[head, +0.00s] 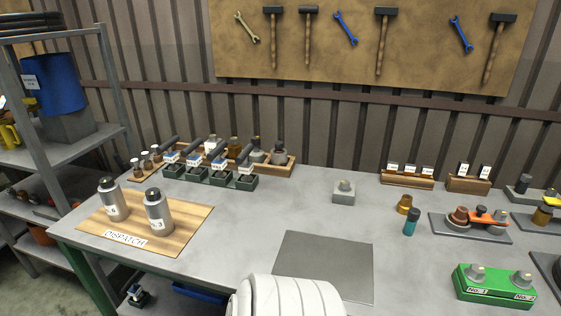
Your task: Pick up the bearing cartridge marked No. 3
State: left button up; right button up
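A green block (493,288) stands at the front right of the table, near the picture's right edge. It holds two short grey metal pieces with knobbed tops, a left one (477,273) and a right one (522,279), both upright. White labels on its front face read "No." with a digit; the left label (476,291) and the right label (523,297) are too small for me to read the digits surely. These pieces look like the bearing cartridges. Neither of my grippers is in view.
A grey mat (325,266) lies bare at the front middle. A grey block (344,192) stands behind it. Amber (404,204) and teal (411,222) cylinders stand left of a grey tray (470,235). A wooden dispatch board (184,236) with two metal canisters lies at left.

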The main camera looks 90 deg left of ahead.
aim_at(159, 213)
jog(key=i, duration=0.35)
jog(key=u, duration=0.95)
